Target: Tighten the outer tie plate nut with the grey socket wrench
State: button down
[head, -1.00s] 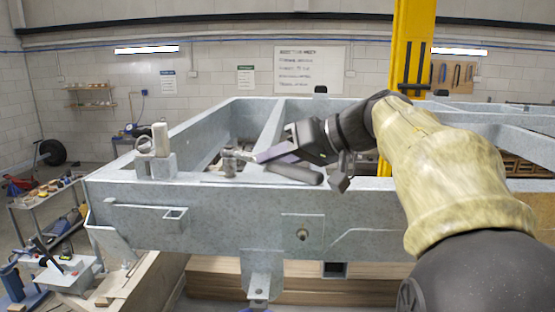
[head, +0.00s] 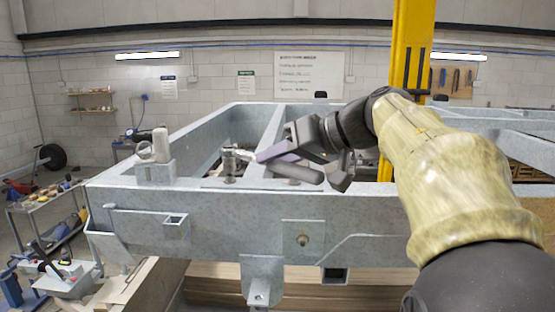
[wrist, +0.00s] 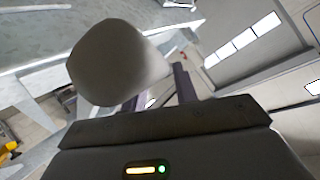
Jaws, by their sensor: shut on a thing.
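My gripper (head: 268,153) is shut on the grey socket wrench, whose thick handle (head: 295,172) points right and slightly down toward me. The wrench's head end (head: 230,158) is at the left, over the top of the near galvanised beam. It appears to stand on a fitting there; the nut under it is hidden. A thin plate strip lies on the beam top around it. In the wrist view the rounded grey handle end (wrist: 112,62) looms large before the mauve fingers (wrist: 180,82).
A grey block with a ring-like clamp (head: 154,160) stands on the beam's left end. A yellow post (head: 408,50) rises behind my arm. A tool trolley (head: 45,205) is at left. Timber lies beneath the frame. Beam top between block and wrench is clear.

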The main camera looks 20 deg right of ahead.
jog(key=shift+r, duration=0.1)
jog(key=shift+r, duration=1.95)
jog(key=c, duration=1.6)
grip_release()
grip_shut()
